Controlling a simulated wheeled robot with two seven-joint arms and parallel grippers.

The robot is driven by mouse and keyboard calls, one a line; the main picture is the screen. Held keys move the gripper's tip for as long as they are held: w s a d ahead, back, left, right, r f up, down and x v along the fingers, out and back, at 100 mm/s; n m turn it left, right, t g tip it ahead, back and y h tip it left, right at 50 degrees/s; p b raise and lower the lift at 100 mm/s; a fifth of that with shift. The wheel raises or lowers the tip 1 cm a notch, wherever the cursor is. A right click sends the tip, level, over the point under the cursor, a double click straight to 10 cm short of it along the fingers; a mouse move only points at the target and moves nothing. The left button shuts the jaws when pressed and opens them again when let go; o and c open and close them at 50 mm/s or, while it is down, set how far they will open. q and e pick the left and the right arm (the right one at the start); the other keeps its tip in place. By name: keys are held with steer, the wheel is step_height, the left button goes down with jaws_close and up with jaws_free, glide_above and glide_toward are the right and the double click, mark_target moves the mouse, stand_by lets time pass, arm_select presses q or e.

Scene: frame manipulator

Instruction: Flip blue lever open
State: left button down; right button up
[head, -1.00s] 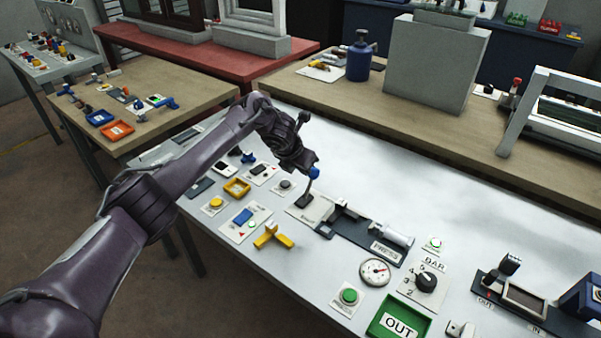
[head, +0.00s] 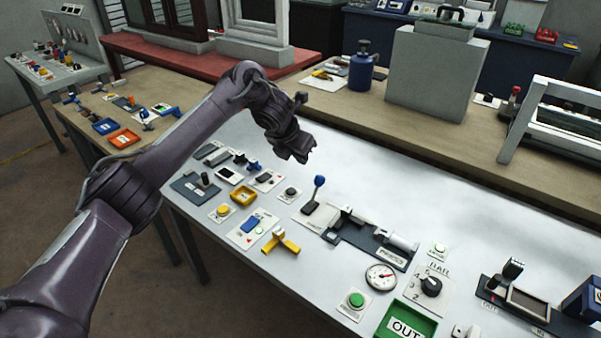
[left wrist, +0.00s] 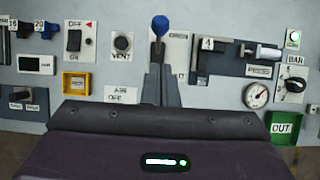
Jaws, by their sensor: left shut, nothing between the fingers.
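The lever with a blue ball knob (head: 319,181) stands up from a dark base on a pale plate on the grey bench. It leans slightly right in the head view. The knob also shows in the left wrist view (left wrist: 160,25), upright on its stem just beyond my fingers. My left gripper (head: 303,158) is shut and empty, above and a little to the left of the knob and apart from it in the head view. Its closed fingers (left wrist: 161,76) hide the lower stem and base in the wrist view. My right gripper is not in view.
A press fixture (head: 368,232) sits right of the lever, with a gauge (head: 381,276) in front. A VENT button (head: 290,194), a yellow tray (head: 243,196) and a yellow handle (head: 281,240) lie to the left. The bench surface behind the lever is clear.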

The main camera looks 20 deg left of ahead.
arm_select(q)
steer(key=s+d+f+n+t+h, duration=0.1)
steer(key=s+d+f+n, duration=0.45)
steer(key=d+n, duration=0.2)
steer(key=s+d+f+n+t+h, duration=0.1)
steer(key=s+d+f+n+t, duration=0.1)
steer(key=s+d+f+n, duration=0.5)
steer(key=s+a+n+g+y, duration=0.1)
steer(key=s+a+n+g, duration=0.1)
steer(key=s+a+n, duration=0.5)
steer(key=s+a+f+n+g+y, duration=0.1)
steer(key=s+a+n+y, duration=0.1)
steer(key=s+n, duration=0.75)
steer(key=s+a+n+g+y, duration=0.1)
steer(key=s+a+n+g, duration=0.1)
steer(key=s+a+n, duration=0.45)
steer(key=s+d+f+g, duration=0.1)
steer(key=s+f, duration=0.2)
steer(key=f, duration=1.3)
steer(key=s+f, duration=0.2)
steer(key=f, duration=1.4)
steer(key=s+a+f+g, duration=0.1)
steer(key=s+a+f, duration=0.2)
steer(key=s+f, duration=1.3)
steer(key=s, duration=0.3)
steer(key=shift+f, duration=0.25)
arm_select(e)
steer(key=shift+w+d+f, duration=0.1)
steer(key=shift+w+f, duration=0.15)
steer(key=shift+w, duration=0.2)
